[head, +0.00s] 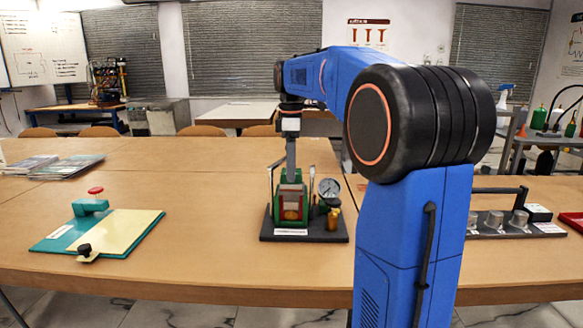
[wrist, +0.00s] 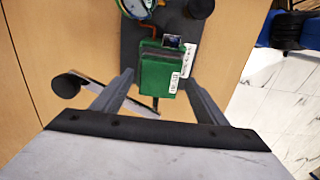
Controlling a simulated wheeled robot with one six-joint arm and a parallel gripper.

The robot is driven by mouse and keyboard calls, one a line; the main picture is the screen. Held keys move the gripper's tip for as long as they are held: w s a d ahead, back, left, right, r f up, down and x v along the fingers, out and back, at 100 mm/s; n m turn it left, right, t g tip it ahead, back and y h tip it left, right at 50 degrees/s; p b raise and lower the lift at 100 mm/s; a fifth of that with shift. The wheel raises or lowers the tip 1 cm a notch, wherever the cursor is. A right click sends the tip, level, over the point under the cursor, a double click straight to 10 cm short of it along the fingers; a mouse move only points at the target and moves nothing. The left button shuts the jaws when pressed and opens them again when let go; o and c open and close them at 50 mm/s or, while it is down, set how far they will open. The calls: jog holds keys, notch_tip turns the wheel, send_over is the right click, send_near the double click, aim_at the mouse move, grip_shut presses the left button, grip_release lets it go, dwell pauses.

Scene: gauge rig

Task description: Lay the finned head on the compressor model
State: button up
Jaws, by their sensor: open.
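The compressor model (head: 290,205) stands upright on a dark base plate on the table, with a green body and a red-and-grey cutaway front. My gripper (head: 291,170) points down just above its top. In the wrist view, my gripper (wrist: 160,76) is open, with one finger on each side of a green labelled block (wrist: 160,78) at the top of the model. I cannot tell whether the fingers touch it. No fins can be made out, so I cannot tell whether this block is the finned head.
A round gauge (head: 329,188) and a brass part (head: 334,218) stand right of the body. A black-knobbed lever (wrist: 67,84) lies close to my left finger. A teal board (head: 58,238) is at the left, a rack of metal cylinders (head: 495,220) at the right.

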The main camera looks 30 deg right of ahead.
notch_tip(320, 180, up, 12)
dwell(0.5)
jog(key=shift+f, duration=0.15)
jog(key=s+a+f+m+t, duration=0.1)
jog(key=s+a+f+m, duration=0.2)
jog(key=s+a+f, duration=0.3)
jog(key=s+a+f+m+t, duration=0.15)
jog(key=s+a+f, duration=0.3)
jog(key=s, duration=0.45)
jog(key=s+a+f+m+t, duration=0.1)
jog(key=s+a+f+m, duration=0.1)
jog(key=s+f, duration=0.5)
jog(key=s+a+f+m+t, duration=0.1)
jog(key=s+a+f+m, duration=0.2)
jog(key=s+f, duration=0.5)
notch_tip(320, 180, down, 6)
jog(key=shift+a+r+m, duration=0.15)
jog(key=shift+r+m, duration=0.05)
jog(key=shift+m, duration=0.65)
jog(key=shift+s, duration=0.1)
jog(key=shift+c, duration=0.7)
